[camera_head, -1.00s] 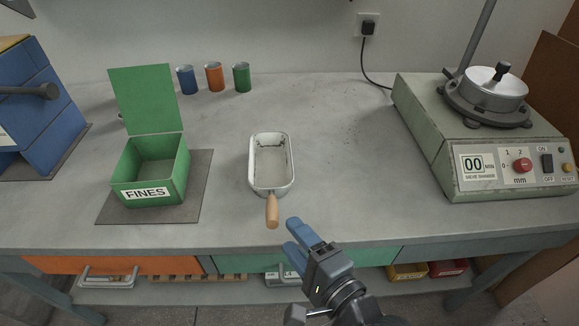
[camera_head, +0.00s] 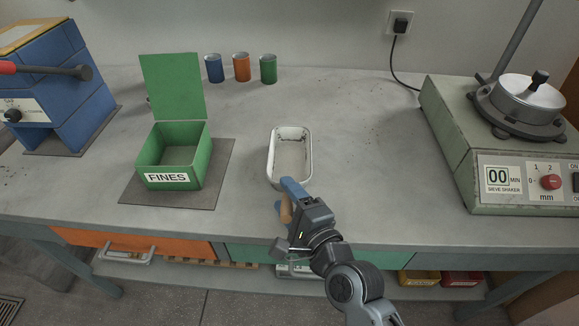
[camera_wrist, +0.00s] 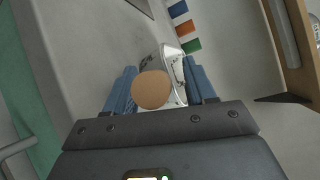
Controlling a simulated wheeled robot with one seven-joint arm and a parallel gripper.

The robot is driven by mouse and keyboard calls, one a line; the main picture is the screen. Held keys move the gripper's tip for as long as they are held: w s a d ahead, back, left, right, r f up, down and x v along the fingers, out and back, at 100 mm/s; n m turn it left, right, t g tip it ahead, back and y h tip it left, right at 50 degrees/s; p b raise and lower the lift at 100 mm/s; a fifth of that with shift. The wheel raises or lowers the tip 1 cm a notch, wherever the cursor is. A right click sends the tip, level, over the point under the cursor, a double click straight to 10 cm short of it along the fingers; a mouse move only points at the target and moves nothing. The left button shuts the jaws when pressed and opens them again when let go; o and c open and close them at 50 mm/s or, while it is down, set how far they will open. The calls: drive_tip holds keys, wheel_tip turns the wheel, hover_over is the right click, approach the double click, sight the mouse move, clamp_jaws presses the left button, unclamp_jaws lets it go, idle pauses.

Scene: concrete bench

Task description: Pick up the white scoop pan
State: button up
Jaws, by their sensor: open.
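The white scoop pan (camera_head: 304,141) lies on the bench near its front edge, its wooden handle (camera_head: 286,209) pointing toward me. My gripper (camera_head: 286,196) is at the handle, with its blue fingers on either side of it in the head view. In the wrist view the round handle end (camera_wrist: 151,90) sits between the two open fingers (camera_wrist: 160,92), and the pan's white body (camera_wrist: 174,72) shows behind it. The fingers stand apart, and a gap shows between the handle and the right finger. Contact with the left finger is hard to tell.
A green FINES box (camera_head: 205,160) with raised lid stands on a grey mat to the left. Blue, orange and green cans (camera_head: 241,67) stand at the back. A sieve shaker (camera_head: 450,150) stands at the right. The bench between pan and shaker is clear.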

drive_tip(key=shift+c, duration=0.4)
clamp_jaws()
idle(0.4)
